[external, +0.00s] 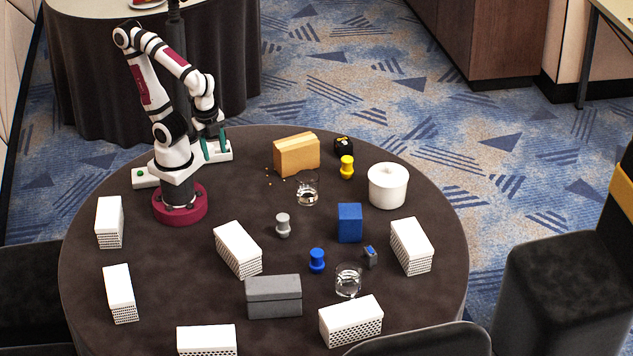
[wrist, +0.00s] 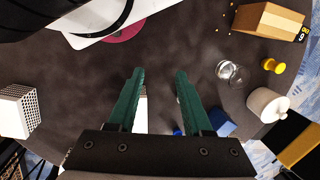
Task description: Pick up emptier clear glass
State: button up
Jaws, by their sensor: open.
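Two clear glasses stand upright on the dark round table. One glass (external: 307,190) is near the wooden block and also shows in the wrist view (wrist: 229,72), right of my fingers. The other glass (external: 348,280) stands nearer the front, beside the grey box; I cannot make it out in the wrist view. Both seem to hold a little clear liquid; I cannot tell which holds less. My gripper (external: 213,146) hangs high at the table's back left, well apart from both glasses. Its green fingers (wrist: 158,75) are spread with nothing held between them.
A wooden block (external: 296,155), yellow piece (external: 346,167) and white lidded pot (external: 387,187) surround the back glass. Several white perforated boxes ring the table.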

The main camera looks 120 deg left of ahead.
aim_at(317, 192)
jog(key=o, duration=0.8)
jog(key=w+a+f+n+t, duration=0.1)
jog(key=w+a+f, duration=0.2)
jog(key=a+f, duration=0.2)
jog(key=w+a+f+n+t, duration=0.2)
jog(key=w+a+f, duration=0.2)
jog(key=a+f, duration=0.2)
jog(key=w+a+f+n+t, duration=0.2)
jog(key=w+a+f, duration=0.2)
jog(key=a, duration=0.4)
jog(key=shift+a+f, duration=0.2)
jog(key=shift+f, duration=0.7)
jog(key=f+t, duration=0.2)
jog(key=f+n+t, duration=0.1)
jog(key=shift+w+f, duration=0.3)
jog(key=shift+w, duration=0.05)
jog(key=shift+w+a+n+t, duration=0.15)
jog(key=shift+n+t, duration=0.15)
jog(key=shift+t, duration=0.7)
jog(key=r+t, duration=0.1)
jog(key=w+r+n+t, duration=0.1)
jog(key=shift+a+r+t+y, duration=0.1)
jog(key=shift+r+t+y, duration=0.1)
jog(key=shift+t+y, duration=0.15)
jog(key=x, duration=0.7)
jog(key=shift+w, duration=0.15)
